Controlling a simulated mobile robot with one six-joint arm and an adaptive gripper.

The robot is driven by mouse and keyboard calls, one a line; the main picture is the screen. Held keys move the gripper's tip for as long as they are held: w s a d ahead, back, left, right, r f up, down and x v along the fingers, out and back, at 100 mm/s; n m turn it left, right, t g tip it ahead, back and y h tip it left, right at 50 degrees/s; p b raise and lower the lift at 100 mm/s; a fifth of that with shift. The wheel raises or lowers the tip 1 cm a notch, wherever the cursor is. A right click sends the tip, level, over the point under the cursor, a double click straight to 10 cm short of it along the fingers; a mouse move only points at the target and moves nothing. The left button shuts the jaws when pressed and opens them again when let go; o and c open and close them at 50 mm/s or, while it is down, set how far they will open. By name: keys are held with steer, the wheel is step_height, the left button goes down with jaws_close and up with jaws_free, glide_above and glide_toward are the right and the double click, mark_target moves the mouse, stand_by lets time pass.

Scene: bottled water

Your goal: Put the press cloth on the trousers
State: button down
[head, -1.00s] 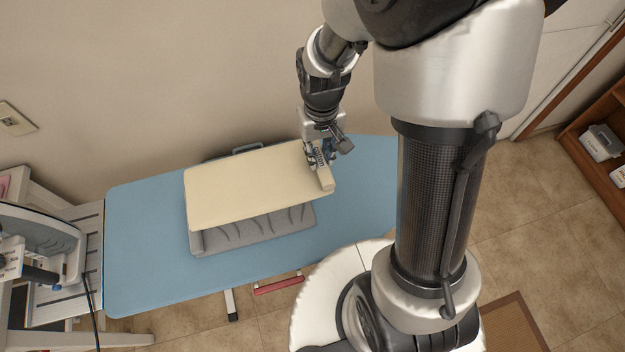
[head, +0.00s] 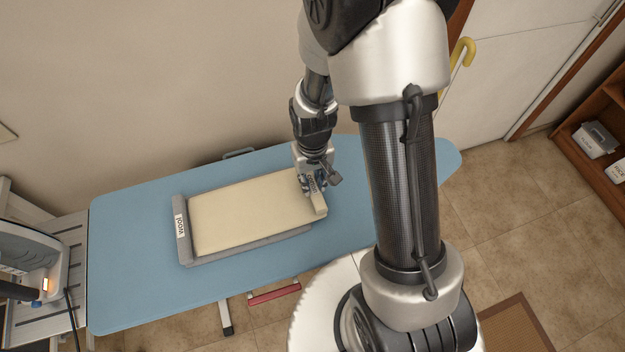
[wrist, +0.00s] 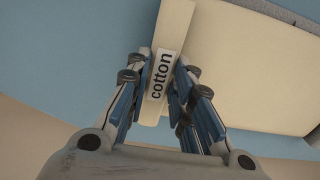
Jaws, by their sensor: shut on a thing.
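The cream press cloth (head: 245,212) lies flat over the grey trousers (head: 183,248) on the ironing board. The trousers show as a grey margin along the left and front edges, with a "wool" label at the left end. My gripper (head: 312,188) is at the cloth's right end, shut on its thicker edge. In the wrist view my gripper (wrist: 158,92) has its fingers on both sides of that edge, which bears a "cotton" label (wrist: 161,76). The cloth (wrist: 245,65) spreads to the right there. I cannot tell whether the held end touches the trousers.
The blue ironing board (head: 125,270) has bare room at its left and right ends. An iron (head: 30,265) with a lit orange light stands on a slatted rest (head: 60,300) at the left. Its cord hangs near the board. The wall is close behind.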

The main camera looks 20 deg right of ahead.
steer(key=c, duration=1.9)
jaws_free()
steer(key=shift+f, duration=0.15)
steer(key=o, duration=0.5)
steer(key=s+r+t+p, duration=0.1)
steer(key=s+r+p, duration=0.1)
steer(key=r, duration=1)
steer(key=s+r+t+p, duration=0.1)
steer(key=s+r+p, duration=0.1)
steer(key=r, duration=1)
steer(key=s+r+t, duration=0.1)
steer(key=s+r, duration=0.5)
steer(key=s, duration=0.1)
steer(key=s+r+t, duration=0.1)
steer(key=s+r, duration=0.2)
steer(key=s, duration=0.1)
steer(key=shift+t, duration=0.3)
steer(key=shift+o, duration=0.4)
